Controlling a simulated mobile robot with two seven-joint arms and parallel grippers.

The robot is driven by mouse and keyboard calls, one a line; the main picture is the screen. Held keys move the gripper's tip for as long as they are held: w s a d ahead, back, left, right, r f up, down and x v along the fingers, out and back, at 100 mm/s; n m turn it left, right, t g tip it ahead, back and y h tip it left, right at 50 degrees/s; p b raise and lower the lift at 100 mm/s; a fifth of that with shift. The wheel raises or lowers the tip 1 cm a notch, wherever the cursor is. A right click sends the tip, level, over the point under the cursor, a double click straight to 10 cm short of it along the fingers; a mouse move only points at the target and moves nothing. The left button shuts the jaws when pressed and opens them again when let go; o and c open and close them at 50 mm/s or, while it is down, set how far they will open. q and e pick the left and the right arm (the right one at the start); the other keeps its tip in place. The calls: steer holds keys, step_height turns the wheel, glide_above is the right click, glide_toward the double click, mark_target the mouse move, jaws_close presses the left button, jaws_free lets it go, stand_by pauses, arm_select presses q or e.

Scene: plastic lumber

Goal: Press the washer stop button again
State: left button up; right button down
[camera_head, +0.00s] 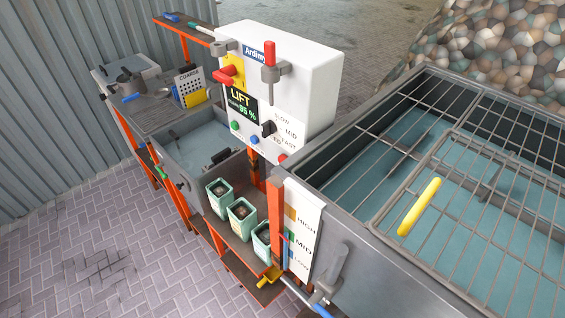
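A white control box (310,75) stands at the upper middle. Its front has a dark display (242,98) reading "LIFT" and what looks like 95 %. Below the display are a green button (235,126), a blue button (254,140) and a red button (282,158) at the lower right corner. No label marks any of them as stop that I can read. Neither of my grippers is in view.
A red-handled lever (270,55) and a red handle (228,75) stick out from the box. A wire-rack tank (470,150) with a yellow bar (419,207) fills the right. A sink (200,140) and green bins (240,213) stand left. The paved floor (90,240) is clear.

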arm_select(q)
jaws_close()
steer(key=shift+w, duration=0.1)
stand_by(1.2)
